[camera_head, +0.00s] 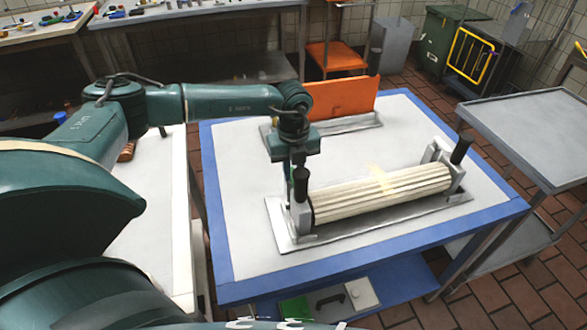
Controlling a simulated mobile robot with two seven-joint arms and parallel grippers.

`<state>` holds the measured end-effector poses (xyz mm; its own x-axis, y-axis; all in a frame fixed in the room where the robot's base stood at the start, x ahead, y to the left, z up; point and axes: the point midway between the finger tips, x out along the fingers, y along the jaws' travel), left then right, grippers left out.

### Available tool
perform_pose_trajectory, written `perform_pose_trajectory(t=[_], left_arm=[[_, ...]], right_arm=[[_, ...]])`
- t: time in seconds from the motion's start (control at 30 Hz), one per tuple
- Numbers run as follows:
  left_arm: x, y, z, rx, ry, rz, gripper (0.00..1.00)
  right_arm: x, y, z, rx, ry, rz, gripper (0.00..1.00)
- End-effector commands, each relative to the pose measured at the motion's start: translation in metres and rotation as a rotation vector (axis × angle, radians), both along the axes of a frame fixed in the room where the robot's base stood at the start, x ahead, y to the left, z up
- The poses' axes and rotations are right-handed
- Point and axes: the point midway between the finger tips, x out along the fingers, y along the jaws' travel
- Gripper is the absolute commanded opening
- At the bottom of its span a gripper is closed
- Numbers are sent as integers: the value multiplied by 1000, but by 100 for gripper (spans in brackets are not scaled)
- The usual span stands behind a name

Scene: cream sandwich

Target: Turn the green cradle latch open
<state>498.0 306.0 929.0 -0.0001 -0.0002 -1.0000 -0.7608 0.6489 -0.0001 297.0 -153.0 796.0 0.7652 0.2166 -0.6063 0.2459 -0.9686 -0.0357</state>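A grey metal cradle (282,240) lies on the blue-edged table and holds a ribbed cream roller (385,190). An upright black-handled latch (301,186) stands at its left end and another (461,151) at its right end. I cannot make out green on either latch. My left gripper (298,165) points down directly at the top of the left-end handle. At this size I cannot tell whether its fingers are open or closed around the handle, or whether they touch it. My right gripper is not in view.
An orange upright plate (341,97) on a grey base stands behind the cradle. The blue-edged table (222,245) is clear left of the cradle. A grey cart (535,120) stands at the right. A green item (296,308) lies on the lower shelf.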

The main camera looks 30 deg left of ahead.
Motion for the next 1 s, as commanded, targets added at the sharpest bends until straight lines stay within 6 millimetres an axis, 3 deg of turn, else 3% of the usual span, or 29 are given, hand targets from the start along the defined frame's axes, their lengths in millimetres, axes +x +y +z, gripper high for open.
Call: perform_pose_trajectory(t=[0.2, 0.57, 1.0], left_arm=[[0, 0, 0, 1, 1, 0, 0], [-1, 1, 0, -1, 0, -49, 0], [-6, 8, -1, 0, -1, -384, 0]], right_arm=[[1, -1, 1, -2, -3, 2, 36], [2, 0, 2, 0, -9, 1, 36], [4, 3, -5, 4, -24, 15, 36]])
